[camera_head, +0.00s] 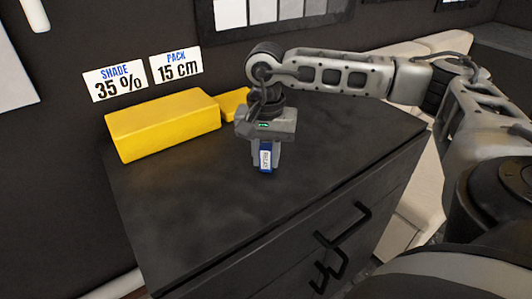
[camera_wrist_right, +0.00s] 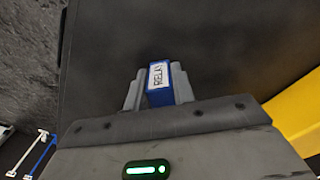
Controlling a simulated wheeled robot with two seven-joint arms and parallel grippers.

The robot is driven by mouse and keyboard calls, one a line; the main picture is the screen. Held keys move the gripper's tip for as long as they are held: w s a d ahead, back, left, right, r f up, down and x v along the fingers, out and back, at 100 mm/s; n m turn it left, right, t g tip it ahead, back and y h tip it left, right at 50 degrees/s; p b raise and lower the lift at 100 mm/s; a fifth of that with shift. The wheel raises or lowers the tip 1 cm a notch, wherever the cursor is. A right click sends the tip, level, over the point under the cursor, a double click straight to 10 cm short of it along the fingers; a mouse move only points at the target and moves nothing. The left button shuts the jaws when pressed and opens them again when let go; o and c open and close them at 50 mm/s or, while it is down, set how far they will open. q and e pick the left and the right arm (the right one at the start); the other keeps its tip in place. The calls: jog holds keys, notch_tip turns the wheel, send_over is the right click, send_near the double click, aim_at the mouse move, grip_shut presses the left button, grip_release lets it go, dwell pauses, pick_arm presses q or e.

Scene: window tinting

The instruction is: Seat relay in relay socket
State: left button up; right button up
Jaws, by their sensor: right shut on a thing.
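The relay (camera_head: 265,160) is a small blue block with a white label. My right gripper (camera_head: 264,158) is shut on it, pointing down over the dark cabinet top (camera_head: 200,200). In the right wrist view the relay (camera_wrist_right: 159,82), its label reading RELAY, sits between the two grey fingers of the right gripper (camera_wrist_right: 159,90). I cannot tell how far the relay is above the cabinet top. No relay socket can be made out in either view. My left gripper is not in view.
A large yellow block (camera_head: 163,124) lies at the back left of the cabinet top, with a smaller yellow piece (camera_head: 232,103) behind my right gripper. Black handles (camera_head: 343,226) stick out in front. The front left top is clear.

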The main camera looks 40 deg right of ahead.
jog(key=shift+f, duration=0.15)
jog(key=o, duration=1)
